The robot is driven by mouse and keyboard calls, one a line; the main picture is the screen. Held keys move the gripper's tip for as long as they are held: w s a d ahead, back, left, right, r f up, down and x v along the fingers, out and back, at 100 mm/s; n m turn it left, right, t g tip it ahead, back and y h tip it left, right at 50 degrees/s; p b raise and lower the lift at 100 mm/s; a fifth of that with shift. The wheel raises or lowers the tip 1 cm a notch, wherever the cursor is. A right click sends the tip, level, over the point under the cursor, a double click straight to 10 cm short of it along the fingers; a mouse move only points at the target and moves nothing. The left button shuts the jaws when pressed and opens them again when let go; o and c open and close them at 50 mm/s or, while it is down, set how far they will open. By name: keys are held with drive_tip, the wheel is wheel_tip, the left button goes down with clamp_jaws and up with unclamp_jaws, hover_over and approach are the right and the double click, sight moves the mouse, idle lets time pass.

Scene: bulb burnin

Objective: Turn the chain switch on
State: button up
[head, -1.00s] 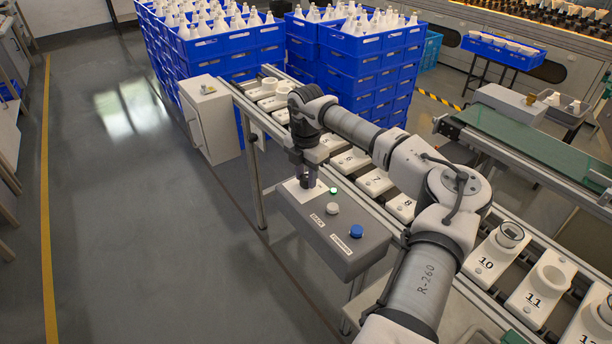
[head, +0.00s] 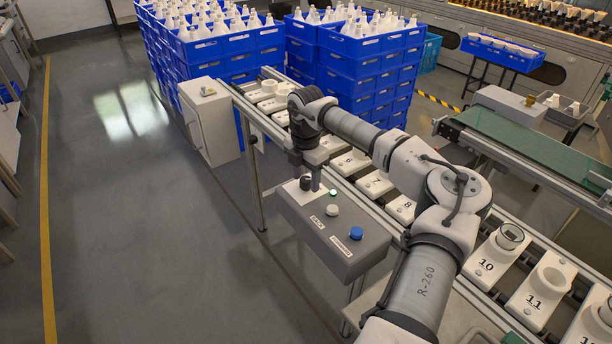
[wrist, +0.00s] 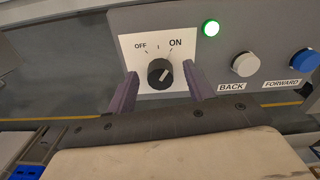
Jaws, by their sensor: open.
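The chain switch (wrist: 160,74) is a round black knob on a white plate marked OFF and ON. In the wrist view its white pointer line leans up and right, toward the ON label. My gripper (wrist: 155,85) is open, with one purple-grey finger on each side of the knob and visible gaps between. In the head view my gripper (head: 311,185) is low over the left end of the grey control box (head: 340,240), by the knob. A green lamp (wrist: 211,28) to the right of the plate is lit.
A white BACK button (wrist: 245,65) and a blue FORWARD button (wrist: 305,61) sit right of the knob. Behind the box runs a conveyor with numbered white holders (head: 375,181). A white cabinet (head: 213,125) stands at its far end. The floor at left is clear.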

sight(306, 179)
wheel_tip(306, 179, up, 14)
drive_tip(key=b, duration=0.1)
drive_tip(key=shift+b, duration=0.35)
drive_tip(key=shift+f, duration=0.1)
